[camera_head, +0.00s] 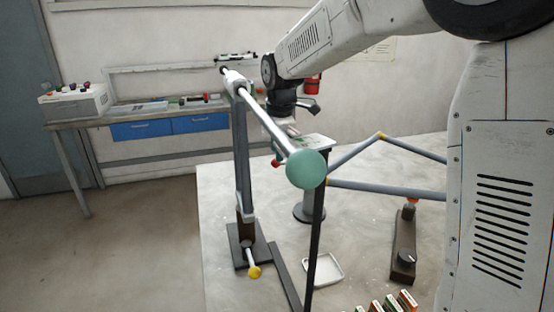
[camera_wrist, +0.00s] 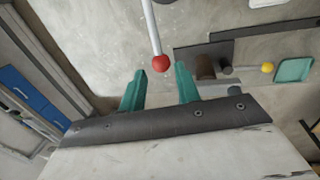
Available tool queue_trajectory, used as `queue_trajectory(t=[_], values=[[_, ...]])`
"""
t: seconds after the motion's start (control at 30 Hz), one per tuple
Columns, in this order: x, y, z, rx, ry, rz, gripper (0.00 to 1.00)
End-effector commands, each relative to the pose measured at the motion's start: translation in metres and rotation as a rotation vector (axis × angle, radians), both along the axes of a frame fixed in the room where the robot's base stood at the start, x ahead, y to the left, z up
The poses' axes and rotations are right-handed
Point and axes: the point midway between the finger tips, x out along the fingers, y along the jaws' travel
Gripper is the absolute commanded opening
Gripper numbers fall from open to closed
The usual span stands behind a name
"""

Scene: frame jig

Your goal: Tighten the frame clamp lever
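My gripper (camera_wrist: 161,70) is open, with two teal fingers spread apart in the wrist view. A lever with a pale rod and red ball knob (camera_wrist: 160,63) reaches in from the top, its knob appearing between the fingertips. I see no finger contact, and cannot tell the depth between them. A second lever with a yellow knob (camera_wrist: 267,68) lies to the right; it also shows in the head view (camera_head: 254,272), low at the foot of a grey post (camera_head: 241,155).
A blue-grey frame (camera_head: 385,189) spans the right of the pale worktable (camera_head: 225,185). A dark block stand (camera_head: 403,255), a white tray (camera_head: 323,271) and several small boxes (camera_head: 390,303) are on the table. A bench with blue drawers (camera_head: 142,130) stands behind left.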

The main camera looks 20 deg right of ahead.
Motion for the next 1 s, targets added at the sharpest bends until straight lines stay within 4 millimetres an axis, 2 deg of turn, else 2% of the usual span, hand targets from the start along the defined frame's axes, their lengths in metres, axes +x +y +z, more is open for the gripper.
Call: queue_trajectory(t=[0.1, 0.23, 0.6, 0.7, 0.73, 0.87, 1.0], values=[[0.003, 0.000, -0.020, -0.001, 0.004, -0.001, 0.32], [0.006, 0.000, -0.033, 0.000, 0.002, -0.002, 0.32], [0.007, -0.001, -0.040, 0.001, 0.001, -0.003, 0.32], [0.007, -0.001, -0.040, 0.001, 0.001, -0.003, 0.05], [0.007, -0.001, -0.040, 0.001, 0.001, -0.003, 0.00], [0.007, 0.000, -0.040, 0.000, 0.001, -0.001, 0.00], [0.011, 0.010, -0.039, 0.001, 0.001, 0.027, 0.00]])
